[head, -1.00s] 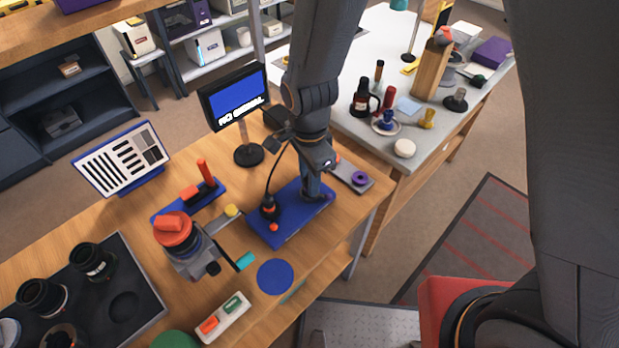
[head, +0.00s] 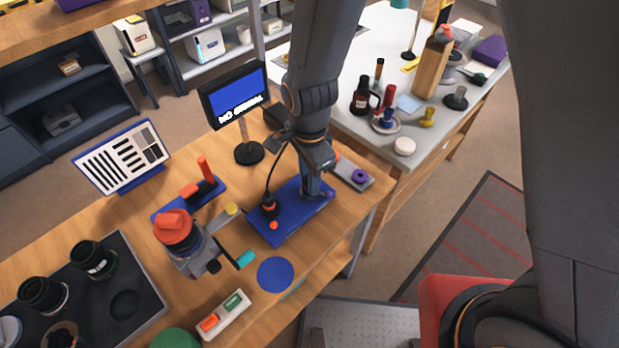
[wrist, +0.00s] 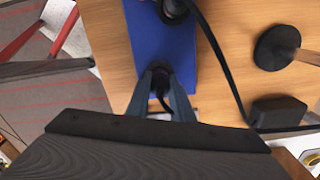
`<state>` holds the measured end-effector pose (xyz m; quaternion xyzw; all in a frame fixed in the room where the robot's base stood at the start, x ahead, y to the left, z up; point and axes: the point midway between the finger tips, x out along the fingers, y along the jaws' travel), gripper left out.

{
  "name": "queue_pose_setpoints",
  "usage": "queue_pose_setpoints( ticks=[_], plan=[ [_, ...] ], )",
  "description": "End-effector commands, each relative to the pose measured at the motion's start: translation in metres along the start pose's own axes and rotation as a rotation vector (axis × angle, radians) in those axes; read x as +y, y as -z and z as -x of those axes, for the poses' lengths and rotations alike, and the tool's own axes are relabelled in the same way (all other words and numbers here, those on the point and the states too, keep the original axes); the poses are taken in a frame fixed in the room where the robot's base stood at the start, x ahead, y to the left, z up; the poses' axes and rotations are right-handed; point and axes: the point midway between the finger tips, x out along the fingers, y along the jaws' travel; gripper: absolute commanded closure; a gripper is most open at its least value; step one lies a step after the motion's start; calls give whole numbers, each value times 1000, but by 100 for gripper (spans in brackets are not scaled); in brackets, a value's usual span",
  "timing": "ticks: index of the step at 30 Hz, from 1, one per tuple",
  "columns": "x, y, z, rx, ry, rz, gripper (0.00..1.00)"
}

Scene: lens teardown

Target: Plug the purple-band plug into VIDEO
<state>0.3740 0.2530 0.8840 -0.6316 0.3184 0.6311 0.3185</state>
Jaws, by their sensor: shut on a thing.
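My gripper (head: 311,194) points down over the right end of a blue base (head: 275,233) on the wooden bench. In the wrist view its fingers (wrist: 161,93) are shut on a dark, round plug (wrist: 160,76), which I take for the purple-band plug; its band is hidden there. A small purple spot (head: 329,194) shows beside the fingers in the head view. Just right of the gripper lies a grey plate (head: 349,171) with a purple ring (head: 360,176) and an orange part. No VIDEO label is readable. The monitor (head: 236,96) reads "NO SIGNAL".
An orange-banded plug (head: 269,206) with a black cable stands on the blue base, left of my gripper. A clamp with an orange-topped part (head: 174,226) stands further left. A blue disc (head: 275,274) lies in front. The bench edge is close on the right.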

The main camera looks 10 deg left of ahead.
Motion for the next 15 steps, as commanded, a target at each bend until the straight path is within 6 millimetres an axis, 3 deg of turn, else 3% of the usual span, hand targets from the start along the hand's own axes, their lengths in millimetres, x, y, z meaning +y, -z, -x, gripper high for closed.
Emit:
queue_pose_setpoints(
  ticks=[15],
  plan=[
    [0,0,-5,0,-1,0,100]
  ],
)
